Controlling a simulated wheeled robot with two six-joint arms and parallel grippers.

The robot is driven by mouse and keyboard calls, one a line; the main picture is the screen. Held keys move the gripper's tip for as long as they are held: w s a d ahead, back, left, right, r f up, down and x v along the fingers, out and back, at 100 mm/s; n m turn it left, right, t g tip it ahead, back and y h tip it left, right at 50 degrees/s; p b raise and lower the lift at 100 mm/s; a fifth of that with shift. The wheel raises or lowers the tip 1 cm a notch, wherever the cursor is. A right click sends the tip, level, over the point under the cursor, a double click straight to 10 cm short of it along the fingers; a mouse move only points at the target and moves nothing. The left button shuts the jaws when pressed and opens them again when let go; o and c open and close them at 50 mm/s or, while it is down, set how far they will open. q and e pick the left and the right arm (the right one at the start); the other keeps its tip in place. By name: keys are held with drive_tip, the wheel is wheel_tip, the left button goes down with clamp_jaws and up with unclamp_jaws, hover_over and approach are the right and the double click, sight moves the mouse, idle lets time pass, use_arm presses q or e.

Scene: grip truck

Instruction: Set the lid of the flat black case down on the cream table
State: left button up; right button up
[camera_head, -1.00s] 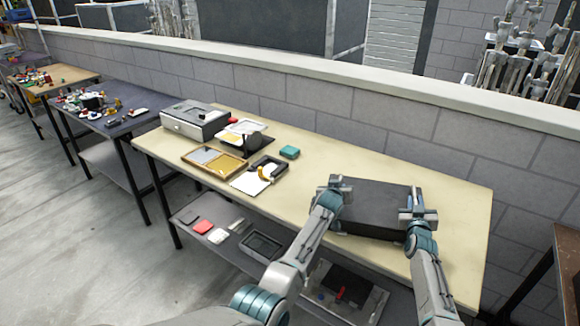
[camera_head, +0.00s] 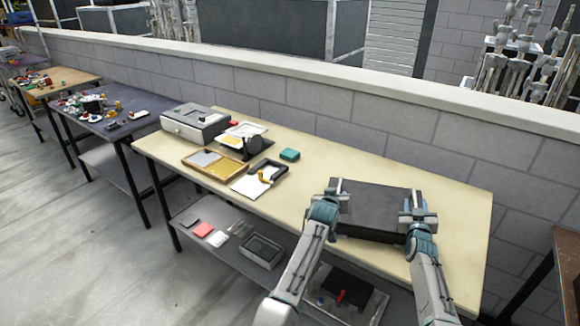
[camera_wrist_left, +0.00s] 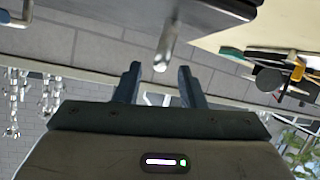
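The flat black case (camera_head: 372,208) lies on the cream table (camera_head: 300,185) towards its right end, and its top looks closed. I cannot make out the seam between lid and body. My left gripper (camera_head: 335,190) is at the case's left edge. In the left wrist view its two fingers (camera_wrist_left: 159,78) are apart, with the end of a light metal bar (camera_wrist_left: 167,45) near the gap between their tips. The dark case (camera_wrist_left: 150,14) shows above the bar. My right gripper (camera_head: 417,201) is at the case's right edge; its fingertips are too small to read.
Left of the case lie a teal block (camera_head: 289,155), a wooden tray (camera_head: 213,166), a white sheet with a black item, and a grey box (camera_head: 195,124). Cream surface between these and the case is bare. A low block wall (camera_head: 400,125) runs behind. A lower shelf holds small items.

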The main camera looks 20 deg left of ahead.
drive_tip(key=shift+s+f, duration=0.1)
drive_tip(key=shift+s, duration=0.65)
use_arm(q)
drive_tip(key=v, duration=0.5)
drive_tip(key=shift+s+r, duration=0.15)
drive_tip(key=shift+s, duration=0.25)
use_arm(e)
drive_tip(key=s+d, duration=0.1)
drive_tip(key=s, duration=0.9)
drive_tip(key=shift+s, duration=0.3)
